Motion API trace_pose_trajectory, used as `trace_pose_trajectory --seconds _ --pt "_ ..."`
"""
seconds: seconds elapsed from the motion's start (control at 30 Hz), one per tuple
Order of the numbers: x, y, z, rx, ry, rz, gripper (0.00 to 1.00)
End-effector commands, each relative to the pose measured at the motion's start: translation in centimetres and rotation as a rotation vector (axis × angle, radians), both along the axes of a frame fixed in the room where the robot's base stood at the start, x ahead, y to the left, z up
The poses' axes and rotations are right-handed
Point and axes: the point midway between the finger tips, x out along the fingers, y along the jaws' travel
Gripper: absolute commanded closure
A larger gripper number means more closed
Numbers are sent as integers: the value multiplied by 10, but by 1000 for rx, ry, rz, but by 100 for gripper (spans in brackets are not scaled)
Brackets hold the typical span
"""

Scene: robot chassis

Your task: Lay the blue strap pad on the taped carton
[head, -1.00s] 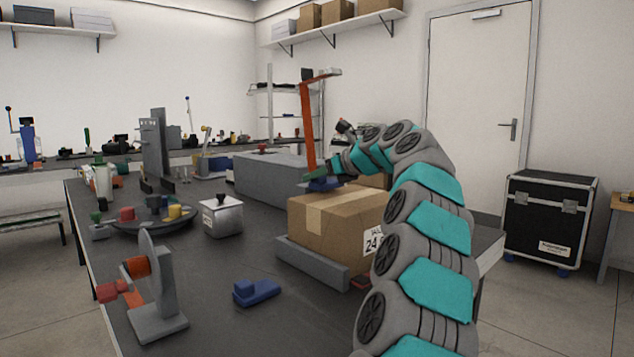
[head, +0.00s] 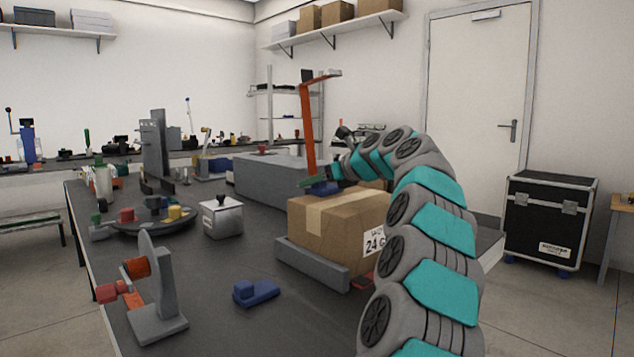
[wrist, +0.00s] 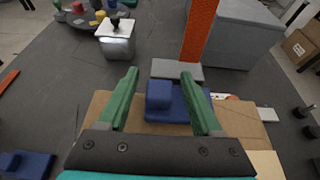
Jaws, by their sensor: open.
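A blue pad with a raised block (wrist: 180,103) shows between the fingers in the wrist view. In the head view this pad (head: 325,188) appears to lie on top of the taped carton (head: 342,238), near its back left edge. The carton's brown top (wrist: 236,120) shows around the fingers in the wrist view. My gripper (wrist: 160,75) is open, its two green fingers apart on either side of the pad's block. I cannot tell whether a finger touches the pad. My arm hides the carton's right side in the head view.
A second blue piece (head: 256,292) lies on the table in front. The carton stands in a grey tray (head: 312,264). An orange post (head: 308,128) rises just behind. A metal box (head: 222,217) and a round tray of parts (head: 150,224) stand left.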

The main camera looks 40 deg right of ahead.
Motion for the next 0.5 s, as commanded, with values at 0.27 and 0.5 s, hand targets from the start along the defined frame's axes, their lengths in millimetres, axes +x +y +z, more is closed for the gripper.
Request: trace_pose_trajectory --seconds 0.27,0.5 --pt "-15 -1 9 0 -2 -1 34" --pt "-56 -4 26 -1 -3 -1 34"
